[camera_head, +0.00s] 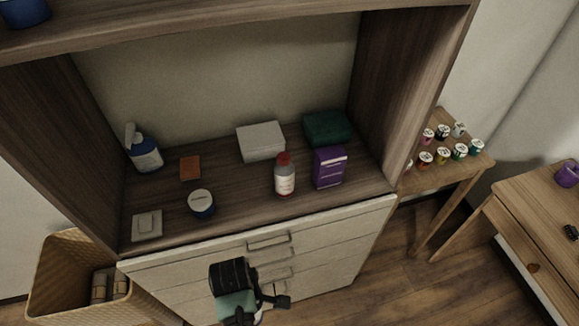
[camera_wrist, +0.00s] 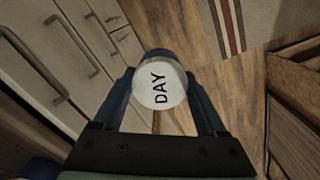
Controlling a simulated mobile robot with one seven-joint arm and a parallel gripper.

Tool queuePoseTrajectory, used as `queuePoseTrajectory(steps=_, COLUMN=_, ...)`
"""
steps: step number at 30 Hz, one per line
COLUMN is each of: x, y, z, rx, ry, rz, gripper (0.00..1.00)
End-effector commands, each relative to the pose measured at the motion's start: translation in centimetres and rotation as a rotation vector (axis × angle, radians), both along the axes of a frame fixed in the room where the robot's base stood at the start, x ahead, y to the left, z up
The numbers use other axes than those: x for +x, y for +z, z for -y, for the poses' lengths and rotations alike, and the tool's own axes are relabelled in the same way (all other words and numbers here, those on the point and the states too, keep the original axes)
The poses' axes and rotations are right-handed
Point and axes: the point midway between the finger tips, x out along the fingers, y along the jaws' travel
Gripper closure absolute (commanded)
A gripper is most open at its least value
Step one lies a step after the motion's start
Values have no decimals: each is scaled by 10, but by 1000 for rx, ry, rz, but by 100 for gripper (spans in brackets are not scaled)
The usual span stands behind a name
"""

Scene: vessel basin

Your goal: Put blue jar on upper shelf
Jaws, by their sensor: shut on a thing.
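My gripper (camera_wrist: 160,100) is shut on a round jar with a white lid reading "DAY" (camera_wrist: 160,88); a strip of blue body shows at its far edge. In the head view my gripper (camera_head: 268,302) is low in front of the drawers, and the held jar is mostly hidden there.
The lower shelf holds a pump bottle (camera_head: 146,155), a red-capped bottle (camera_head: 285,178), a purple box (camera_head: 329,168), a white box (camera_head: 261,141) and a green item (camera_head: 327,128). A wicker basket (camera_head: 62,275) stands left; a side table with small jars (camera_head: 425,158) stands right.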

Motion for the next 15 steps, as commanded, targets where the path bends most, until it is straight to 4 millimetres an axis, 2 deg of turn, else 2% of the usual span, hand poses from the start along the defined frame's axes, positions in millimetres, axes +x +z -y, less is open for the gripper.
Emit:
queuePoseTrajectory(steps=9, x=19, y=56, z=53, rx=1, ry=-733, rz=6, gripper=85)
queuePoseTrajectory(steps=15, x=21, y=83, z=78, rx=4, ry=-1102, rz=4, gripper=85)
